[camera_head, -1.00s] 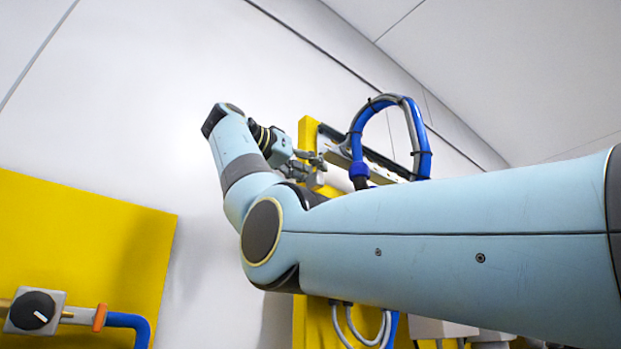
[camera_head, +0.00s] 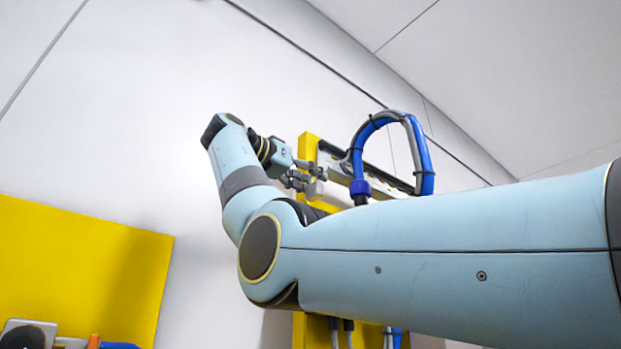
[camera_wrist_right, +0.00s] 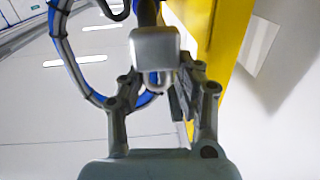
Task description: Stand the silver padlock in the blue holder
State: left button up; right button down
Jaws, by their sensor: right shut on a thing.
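My right gripper (camera_head: 307,176) reaches up beside a yellow panel (camera_head: 307,150) on the wall, and its fingertips look small and partly hidden there. In the right wrist view, the gripper (camera_wrist_right: 158,82) is shut on the silver padlock (camera_wrist_right: 155,47). The padlock's block-like body shows beyond the fingertips, and its rounded shackle is on the gripper's side, between the fingers. I cannot make out the padlock clearly in the head view. I cannot make out a blue holder in either view. My left gripper is not in view.
A thick blue hose loop (camera_head: 425,160) arches close to the right of the gripper; it also shows behind the left finger in the wrist view (camera_wrist_right: 66,62). A yellow board (camera_head: 80,265) with a dark knob (camera_head: 28,336) is at lower left. White wall lies between.

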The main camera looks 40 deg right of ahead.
jog(key=shift+s+a+p, duration=0.15)
jog(key=shift+a+p, duration=0.05)
jog(key=shift+a, duration=0.85)
jog(key=shift+s+a+p, duration=0.15)
jog(key=shift+a+p, duration=0.05)
jog(key=shift+a, duration=0.85)
jog(key=p, duration=0.1)
send_near(312, 179)
jog(key=a, duration=0.3)
jog(key=shift+s+a, duration=0.45)
jog(key=shift+a, duration=0.35)
